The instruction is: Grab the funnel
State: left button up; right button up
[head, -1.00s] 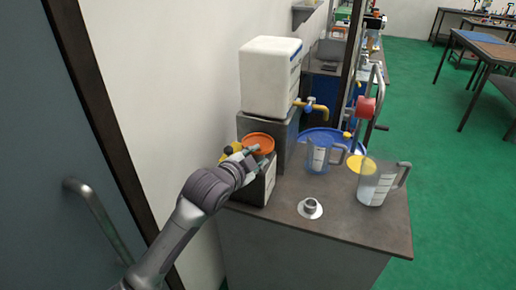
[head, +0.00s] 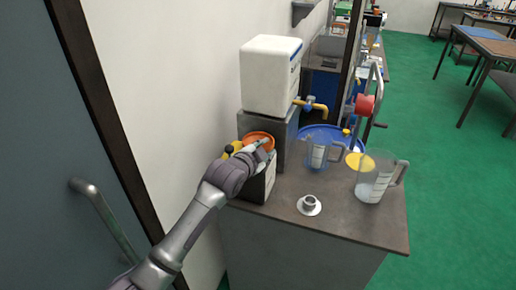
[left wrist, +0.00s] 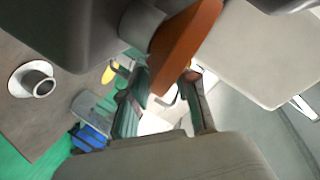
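The orange funnel (head: 257,136) is at the top of a dark box-shaped container (head: 262,185) at the left end of the counter. It looks slightly tilted, with its inside partly showing. My left gripper (head: 263,150) is at its near right side. In the left wrist view the orange funnel (left wrist: 187,42) reaches down between the two fingers of my left gripper (left wrist: 165,105). The fingers stand apart with the orange edge between them; whether they pinch it is unclear. The lower part of the funnel is hidden. My right gripper is out of view.
A white tank (head: 270,75) with a yellow tap (head: 313,105) stands behind. A clear jug (head: 318,152), a larger jug (head: 374,178) and a flanged metal piece (head: 309,205) stand on the counter (head: 350,220). The front right of the counter is clear.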

pick_arm(q)
grip_shut()
